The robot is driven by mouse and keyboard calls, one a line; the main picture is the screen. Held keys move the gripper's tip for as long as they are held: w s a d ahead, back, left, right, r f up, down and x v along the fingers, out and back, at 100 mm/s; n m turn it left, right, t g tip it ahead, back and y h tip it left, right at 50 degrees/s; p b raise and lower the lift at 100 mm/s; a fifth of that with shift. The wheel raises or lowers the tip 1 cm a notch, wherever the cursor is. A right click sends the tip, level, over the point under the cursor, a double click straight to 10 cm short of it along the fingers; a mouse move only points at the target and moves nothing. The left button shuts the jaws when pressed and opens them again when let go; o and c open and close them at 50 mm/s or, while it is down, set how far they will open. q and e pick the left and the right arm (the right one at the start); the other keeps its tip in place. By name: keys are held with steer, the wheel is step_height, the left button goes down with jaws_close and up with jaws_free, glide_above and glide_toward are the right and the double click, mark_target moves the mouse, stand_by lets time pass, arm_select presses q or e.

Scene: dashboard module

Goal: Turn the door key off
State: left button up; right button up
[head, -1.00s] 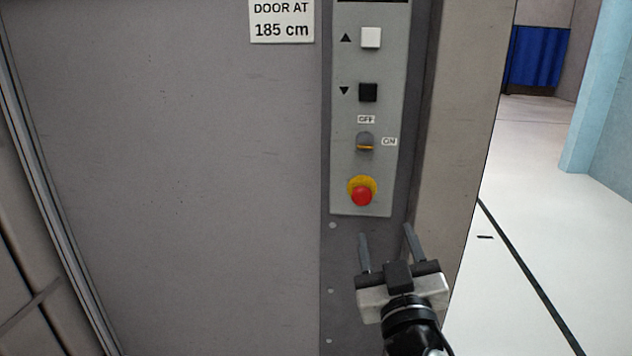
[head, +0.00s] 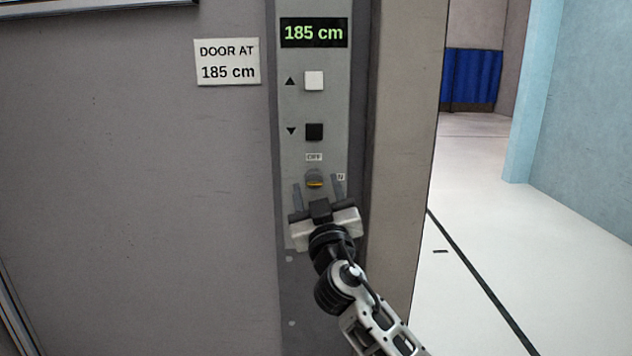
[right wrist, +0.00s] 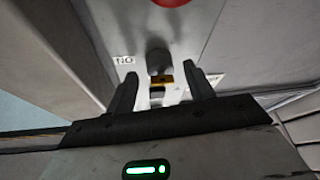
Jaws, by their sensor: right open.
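The door key (head: 314,177) is a small grey knob with a yellow band on the grey control panel. The OFF label (head: 314,157) is above it and the ON label (head: 341,177), partly covered by a finger, is to its right. I cannot tell which label the key points to. My right gripper (head: 317,183) is open, its two fingers apart on either side of the key's lower area. In the right wrist view the key (right wrist: 159,62) shows between and just beyond the fingertips (right wrist: 163,82), with no clear contact. My left gripper is not in view.
The panel has a green display reading 185 cm (head: 314,33), a white up button (head: 314,81) and a black down button (head: 314,132). The red stop button (right wrist: 172,2) is hidden behind my gripper in the head view. Open floor (head: 500,260) lies to the right.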

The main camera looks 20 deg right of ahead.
steer(key=shift+w+r, duration=0.25)
steer(key=shift+w, duration=0.4)
steer(key=c, duration=1)
